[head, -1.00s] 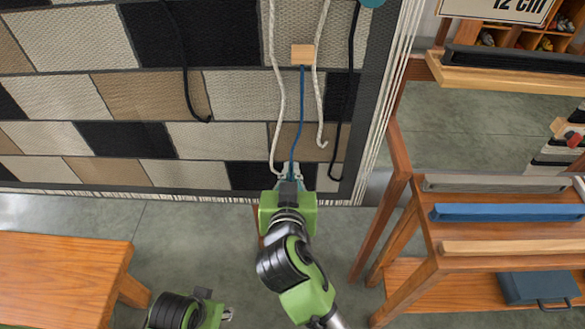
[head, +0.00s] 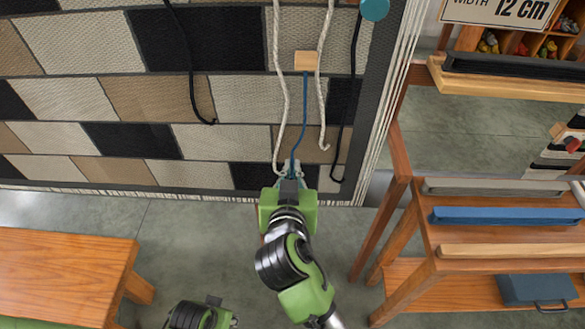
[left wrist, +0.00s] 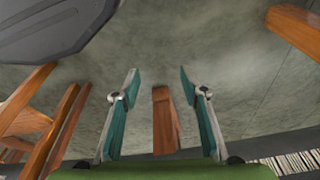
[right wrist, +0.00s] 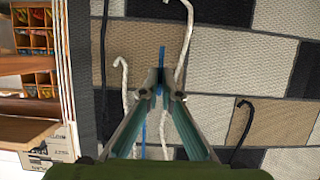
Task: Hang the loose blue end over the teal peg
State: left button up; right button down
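The blue end (head: 303,115) is a thin cord hanging from under a small wooden block (head: 305,61) on the woven wall piece. My right gripper (head: 290,168) is at the cord's lower part. In the right wrist view, my right gripper's fingertips (right wrist: 160,82) are closed together on the blue cord (right wrist: 161,57); their exact contact is partly hidden. The teal peg (head: 374,9) is at the top edge, above and right of the block, with a black cord hanging below it. My left gripper (left wrist: 160,80) is open and empty, low over the floor.
Two cream cords (head: 280,90) (head: 325,75) hang on either side of the blue one. Black cords (head: 190,70) (head: 350,105) hang farther out. A wooden bench (head: 65,265) is at lower left. A wooden rack (head: 480,235) with coloured bars stands at right.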

pick_arm(q)
jog(key=s+a+f+g+p, duration=0.1)
jog(key=s+f+p, duration=0.5)
jog(key=s+f, duration=0.8)
jog(key=s+a+p, duration=0.2)
jog(key=s, duration=0.4)
notch_tip(320, 180, up, 12)
jog(key=p, duration=1.2)
jog(key=shift+w+a+f+g, duration=0.15)
jog(key=shift+w+f+g, duration=0.05)
jog(key=shift+f+g, duration=0.1)
notch_tip(320, 180, up, 22)
jog(key=p, duration=2.2)
jog(key=shift+f, duration=0.2)
